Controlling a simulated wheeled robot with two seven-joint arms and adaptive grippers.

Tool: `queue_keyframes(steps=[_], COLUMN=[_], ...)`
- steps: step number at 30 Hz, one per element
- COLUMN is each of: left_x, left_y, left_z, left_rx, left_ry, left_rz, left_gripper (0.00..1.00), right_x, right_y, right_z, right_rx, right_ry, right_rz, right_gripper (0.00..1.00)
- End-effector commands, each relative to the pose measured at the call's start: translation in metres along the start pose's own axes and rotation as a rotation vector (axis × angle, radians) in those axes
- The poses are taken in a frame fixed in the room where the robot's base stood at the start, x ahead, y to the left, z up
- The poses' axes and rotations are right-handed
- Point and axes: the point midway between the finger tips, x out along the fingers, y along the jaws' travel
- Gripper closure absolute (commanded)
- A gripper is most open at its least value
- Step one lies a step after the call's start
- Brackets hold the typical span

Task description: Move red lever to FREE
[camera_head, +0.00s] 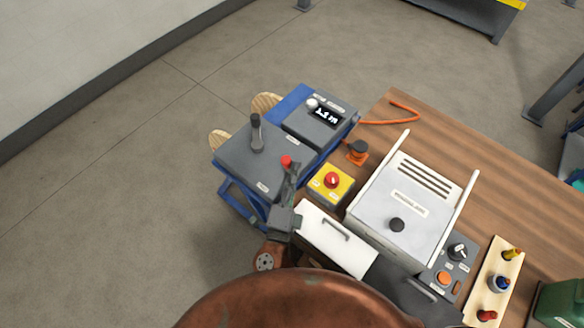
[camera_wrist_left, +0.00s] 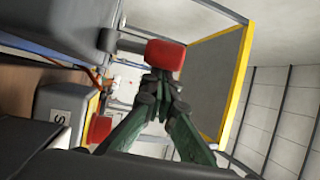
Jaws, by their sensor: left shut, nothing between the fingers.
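The red lever knob (camera_head: 286,161) shows at the front right edge of the grey-topped blue unit (camera_head: 235,158). My left gripper (camera_head: 292,172) is shut and empty, with its fingertips right beside the red knob. In the left wrist view the red knob (camera_wrist_left: 165,54) is a block on a thin dark arm, just beyond the closed fingertips (camera_wrist_left: 157,80). I cannot tell whether they touch. Small labels on the unit are too small to read, so the FREE mark cannot be made out. My right gripper is not in view.
A yellow box with a red button (camera_head: 332,181) stands close to the right of my gripper. A black upright handle (camera_head: 256,132) rises from the grey top. A white drawer front (camera_head: 335,240) and a grey-white cabinet (camera_head: 405,205) fill the wooden table nearby. Floor to the left is clear.

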Motion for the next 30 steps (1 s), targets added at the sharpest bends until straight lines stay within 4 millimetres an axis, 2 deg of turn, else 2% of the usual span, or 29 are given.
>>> queue_keyframes(steps=[14,24,30], left_x=[-0.009,-0.061,-0.077], left_y=[0.002,0.003,0.001], left_z=[0.002,0.002,0.001], left_rx=[0.001,0.003,0.001], left_ry=[-0.001,0.0,0.0], left_rz=[0.002,0.005,0.002], left_gripper=[1.0,1.0,1.0], right_x=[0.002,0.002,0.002], right_y=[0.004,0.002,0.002], right_z=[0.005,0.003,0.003], right_rx=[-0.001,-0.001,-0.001], right_ry=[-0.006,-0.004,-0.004], right_rz=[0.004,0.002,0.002], right_gripper=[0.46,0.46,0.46])
